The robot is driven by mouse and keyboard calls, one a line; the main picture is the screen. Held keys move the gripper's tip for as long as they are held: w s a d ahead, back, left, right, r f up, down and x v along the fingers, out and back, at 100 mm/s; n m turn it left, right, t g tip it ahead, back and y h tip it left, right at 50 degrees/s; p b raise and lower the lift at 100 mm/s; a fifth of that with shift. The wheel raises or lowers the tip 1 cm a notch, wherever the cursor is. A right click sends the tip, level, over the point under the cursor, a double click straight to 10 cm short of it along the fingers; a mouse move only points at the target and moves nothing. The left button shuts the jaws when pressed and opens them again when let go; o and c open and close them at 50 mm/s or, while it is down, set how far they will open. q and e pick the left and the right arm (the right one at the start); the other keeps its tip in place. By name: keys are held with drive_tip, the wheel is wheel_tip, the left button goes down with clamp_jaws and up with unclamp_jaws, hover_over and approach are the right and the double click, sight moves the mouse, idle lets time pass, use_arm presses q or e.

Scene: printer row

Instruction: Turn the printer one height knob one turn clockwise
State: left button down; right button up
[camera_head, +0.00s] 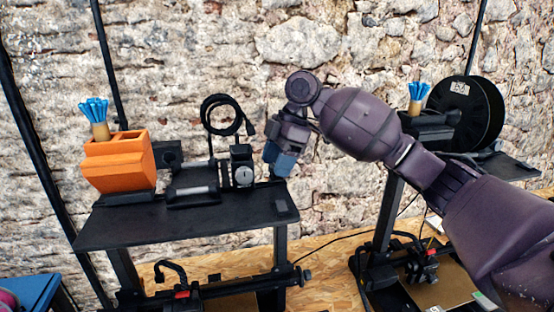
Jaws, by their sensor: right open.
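A round dark knob (243,176) with a pale pointer mark sits on the front of a small black block on the top shelf (150,222) of the left printer. I take it to be the height knob. Its mark points roughly upward. My right gripper (278,163) hangs just right of the knob, pointing down, with bluish fingers. It is open, and I see nothing between its fingers. It looks apart from the knob, though the depth between them is hard to judge. My left gripper is not in view.
An orange bin (118,165) and a black box (192,186) stand left of the knob. A coiled black cable (222,100) hangs on the stone wall. A second printer with a black spool (490,112) stands at right, partly behind my right arm.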

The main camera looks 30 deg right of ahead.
drive_tip(key=shift+c, duration=0.2)
drive_tip(key=c, duration=0.9)
drive_tip(key=shift+m, duration=0.4)
drive_tip(key=m+t, duration=0.1)
drive_tip(key=m, duration=0.2)
drive_tip(key=shift+s+m+t, duration=0.1)
drive_tip(key=shift+m+t, duration=0.3)
drive_tip(key=m+h, duration=0.1)
drive_tip(key=m, duration=0.1)
drive_tip(key=m+t, duration=0.1)
drive_tip(key=m, duration=0.2)
drive_tip(key=shift+s+a+t+h, duration=0.1)
drive_tip(key=shift+t+h, duration=0.2)
drive_tip(key=shift+h, duration=0.1)
drive_tip(key=m, duration=0.2)
drive_tip(key=m+h, duration=0.1)
drive_tip(key=m, duration=0.1)
drive_tip(key=shift+a+r+m+t+h, duration=0.1)
drive_tip(key=shift+m+t+h, duration=0.2)
drive_tip(key=shift+m+t, duration=0.1)
drive_tip(key=shift+m+h, duration=0.9)
drive_tip(key=shift+m, duration=1.4)
